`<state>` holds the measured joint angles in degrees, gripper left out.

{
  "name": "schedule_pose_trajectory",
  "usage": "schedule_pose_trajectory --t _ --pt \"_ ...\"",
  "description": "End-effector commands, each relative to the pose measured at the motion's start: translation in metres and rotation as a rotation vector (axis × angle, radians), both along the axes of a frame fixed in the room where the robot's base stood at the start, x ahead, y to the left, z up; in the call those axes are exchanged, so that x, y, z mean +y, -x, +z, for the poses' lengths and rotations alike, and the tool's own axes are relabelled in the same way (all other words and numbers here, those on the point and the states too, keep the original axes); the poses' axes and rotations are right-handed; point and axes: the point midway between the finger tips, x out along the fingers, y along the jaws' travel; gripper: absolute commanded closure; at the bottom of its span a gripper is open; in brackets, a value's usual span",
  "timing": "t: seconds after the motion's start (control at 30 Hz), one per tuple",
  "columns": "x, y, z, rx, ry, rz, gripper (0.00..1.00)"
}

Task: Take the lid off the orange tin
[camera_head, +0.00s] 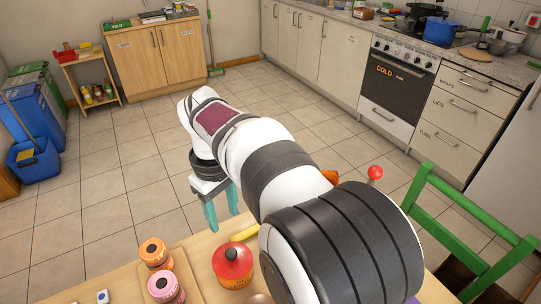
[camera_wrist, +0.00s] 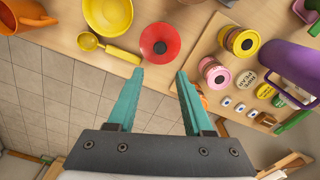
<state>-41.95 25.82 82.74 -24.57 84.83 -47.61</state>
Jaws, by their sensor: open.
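The orange tin (camera_head: 153,253) stands at the far edge of a wooden board on the table in the head view. Its round orange top has a dark centre; a lid seam is too small to make out. In the wrist view only an orange sliver (camera_wrist: 204,100) shows, mostly hidden behind my right-hand finger. My gripper (camera_head: 221,212) is open and empty, pointing down beyond the table's far edge, to the right of the tin. Its teal fingers (camera_wrist: 160,72) hold nothing in the wrist view.
A red-topped pot (camera_head: 232,264), a yellow scoop (camera_wrist: 100,43) and a purple container (camera_wrist: 292,68) stand nearby. A green chair (camera_head: 458,226) is at right.

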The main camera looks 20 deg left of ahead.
Motion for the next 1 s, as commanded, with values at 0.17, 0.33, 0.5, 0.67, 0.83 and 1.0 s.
schedule_pose_trajectory --t 0.17,0.33,0.5,0.67,0.83,1.0 --pt "0.0 0.001 -0.048 0.004 0.005 0.006 0.49" --pt "0.0 0.0 -0.088 0.002 0.001 0.003 0.49" --pt "-0.001 0.001 -0.111 0.002 0.001 0.001 0.49" --pt "-0.002 0.002 -0.143 0.001 0.0 0.001 0.49" --pt "-0.002 0.001 -0.153 0.0 -0.001 -0.001 0.49" --pt "-0.002 0.001 -0.152 0.0 -0.002 0.0 0.58"
